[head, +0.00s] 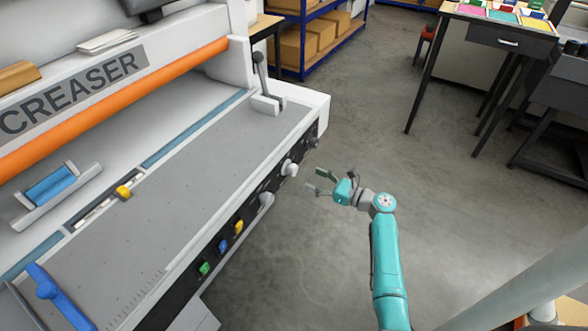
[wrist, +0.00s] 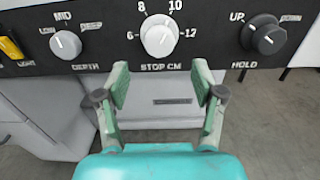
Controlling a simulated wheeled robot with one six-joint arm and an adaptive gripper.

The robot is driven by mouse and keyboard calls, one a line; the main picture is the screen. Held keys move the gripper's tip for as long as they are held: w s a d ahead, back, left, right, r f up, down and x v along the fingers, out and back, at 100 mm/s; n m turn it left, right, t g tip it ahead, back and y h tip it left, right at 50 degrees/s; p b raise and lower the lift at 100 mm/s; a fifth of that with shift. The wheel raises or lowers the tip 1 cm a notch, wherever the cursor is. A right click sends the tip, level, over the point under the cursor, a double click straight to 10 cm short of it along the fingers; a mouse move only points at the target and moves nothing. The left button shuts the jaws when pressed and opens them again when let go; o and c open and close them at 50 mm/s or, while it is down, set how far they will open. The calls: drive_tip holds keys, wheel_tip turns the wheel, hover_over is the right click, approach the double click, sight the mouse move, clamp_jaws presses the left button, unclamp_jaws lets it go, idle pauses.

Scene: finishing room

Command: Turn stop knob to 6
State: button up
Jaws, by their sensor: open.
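The stop knob (wrist: 160,36) is a round white dial on the black panel, marked 6, 8, 10 and 12 with STOP CM below. The 6 is at its left and the 12 at its right. Its pointer looks roughly upward, but I cannot tell the exact number. In the head view the stop knob (head: 290,168) sticks out from the creaser's front. My gripper (wrist: 161,82) is open and empty, its fingertips just below and in front of the knob, apart from it. In the head view my gripper (head: 319,182) is right of the knob.
A white depth knob (wrist: 66,44) is left of the stop knob and a black hold knob (wrist: 263,36) is right. The creaser (head: 215,130) carries a lever (head: 262,80) on top. Open floor (head: 440,220) lies to the right.

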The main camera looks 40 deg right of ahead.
sight(296, 172)
drive_tip(key=x, duration=0.9)
drive_tip(key=shift+s, duration=0.1)
drive_tip(key=c, duration=1.2)
drive_tip(key=shift+o, duration=0.2)
